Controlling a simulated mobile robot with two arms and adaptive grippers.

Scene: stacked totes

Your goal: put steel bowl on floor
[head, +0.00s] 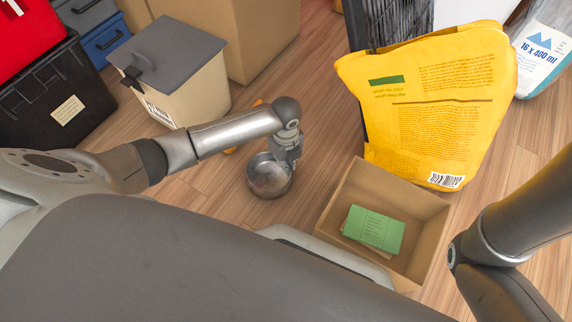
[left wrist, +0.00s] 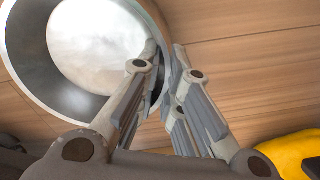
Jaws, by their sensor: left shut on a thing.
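The steel bowl (head: 267,177) is round and shiny, near the middle of the head view, with wooden floor behind it. In the left wrist view the steel bowl (left wrist: 95,45) fills the upper left, its hollow side facing the camera. My left gripper (head: 289,160) is at the bowl's right side in the head view. In the left wrist view its fingers (left wrist: 166,75) are shut on the bowl's rim, one on each side of the wall. Whether the bowl touches the floor (head: 215,200) cannot be told. My right gripper is not in view.
An open cardboard box (head: 432,235) with green booklets (head: 374,229) stands right of the bowl. A yellow bag (head: 430,100) stands behind it. A beige bin with a grey lid (head: 185,85) and a black crate (head: 60,100) stand at left. Floor around the bowl is mostly clear.

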